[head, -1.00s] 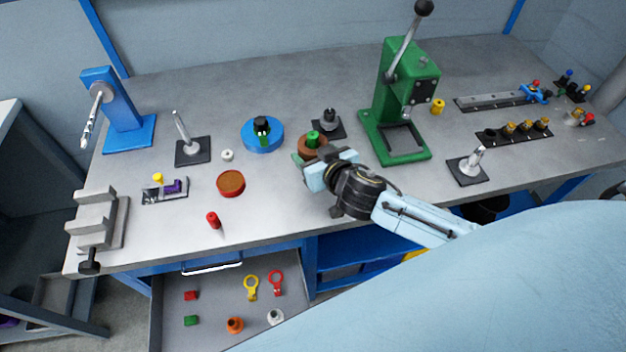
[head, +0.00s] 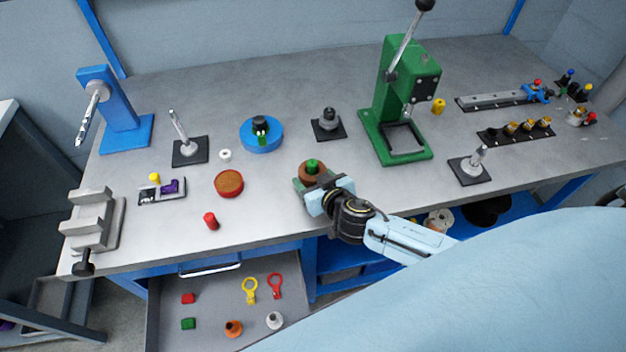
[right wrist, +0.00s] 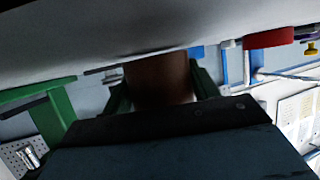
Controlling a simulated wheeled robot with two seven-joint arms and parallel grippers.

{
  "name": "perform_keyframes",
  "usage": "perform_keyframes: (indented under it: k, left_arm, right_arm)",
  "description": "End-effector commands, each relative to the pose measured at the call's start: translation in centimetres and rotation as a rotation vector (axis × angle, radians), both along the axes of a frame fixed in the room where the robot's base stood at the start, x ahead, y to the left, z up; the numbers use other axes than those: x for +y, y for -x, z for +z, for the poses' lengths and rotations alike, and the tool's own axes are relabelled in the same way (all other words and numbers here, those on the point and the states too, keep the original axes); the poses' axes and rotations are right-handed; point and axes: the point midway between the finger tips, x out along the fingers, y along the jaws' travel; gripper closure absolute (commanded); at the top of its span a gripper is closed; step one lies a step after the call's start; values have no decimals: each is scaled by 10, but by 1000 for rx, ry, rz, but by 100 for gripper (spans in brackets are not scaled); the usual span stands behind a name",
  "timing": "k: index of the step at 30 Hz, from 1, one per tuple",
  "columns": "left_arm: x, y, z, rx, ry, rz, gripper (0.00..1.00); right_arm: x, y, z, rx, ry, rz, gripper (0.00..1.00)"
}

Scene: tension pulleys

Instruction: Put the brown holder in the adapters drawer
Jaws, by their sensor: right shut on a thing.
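The brown holder (head: 313,176) is round, with a green cylindrical piece (head: 312,165) showing on its top. My right gripper (head: 311,184) is shut on it, near the front edge of the bench, right of the open drawer. In the right wrist view the brown holder (right wrist: 158,80) sits between the two green fingers, close to the bench top. Whether it touches the bench is unclear. The open drawer (head: 212,336) is at the bottom left, holding red and green blocks, yellow and red ringed pieces, an orange piece and a white piece. My left gripper is not in view.
A blue round holder (head: 261,134) and a black-based grey post (head: 329,123) stand behind. A green press (head: 395,100) is at the right. A grey vise (head: 92,220) is at left.

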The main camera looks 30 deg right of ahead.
Motion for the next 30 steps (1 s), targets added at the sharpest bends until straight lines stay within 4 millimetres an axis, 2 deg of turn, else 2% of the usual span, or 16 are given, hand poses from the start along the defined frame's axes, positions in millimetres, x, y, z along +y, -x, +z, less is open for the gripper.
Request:
perform_keyframes:
  k: [13, 14, 18, 30]
  left_arm:
    - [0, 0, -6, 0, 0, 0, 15]
    - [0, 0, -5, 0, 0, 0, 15]
    - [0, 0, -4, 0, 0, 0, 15]
    - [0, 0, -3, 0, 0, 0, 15]
  right_arm:
    - [0, 0, -6, -2, 0, 1, 69]
    - [0, 0, -6, 0, 1, 1, 38]
    - [0, 0, -6, -1, 1, 1, 20]
    - [-1, 0, -5, -1, 5, 2, 19]
